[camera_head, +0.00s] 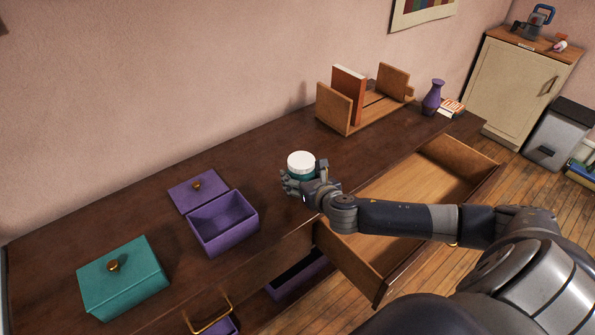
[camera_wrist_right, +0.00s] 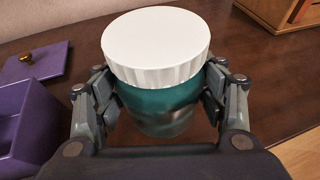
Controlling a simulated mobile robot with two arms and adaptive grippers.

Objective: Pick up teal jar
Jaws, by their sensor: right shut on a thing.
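The teal jar with a white ribbed lid (camera_head: 301,161) is upright at the middle of the dark wooden dresser top (camera_head: 245,165). In the right wrist view the jar (camera_wrist_right: 160,105) fills the space between the fingers. My right gripper (camera_wrist_right: 160,98) is shut on the jar's sides below the lid. In the head view my right gripper (camera_head: 303,181) reaches the jar from the right and hides its lower part. I cannot tell whether the jar's base touches the dresser top. My left gripper is not in view.
An open purple box (camera_head: 226,237) and its lid (camera_head: 187,194) lie left of the jar, with a lidded teal box (camera_head: 122,289) farther left. A wooden book rack (camera_head: 333,108) and purple vase (camera_head: 432,98) stand behind right. An open drawer (camera_head: 375,265) juts out below my right arm.

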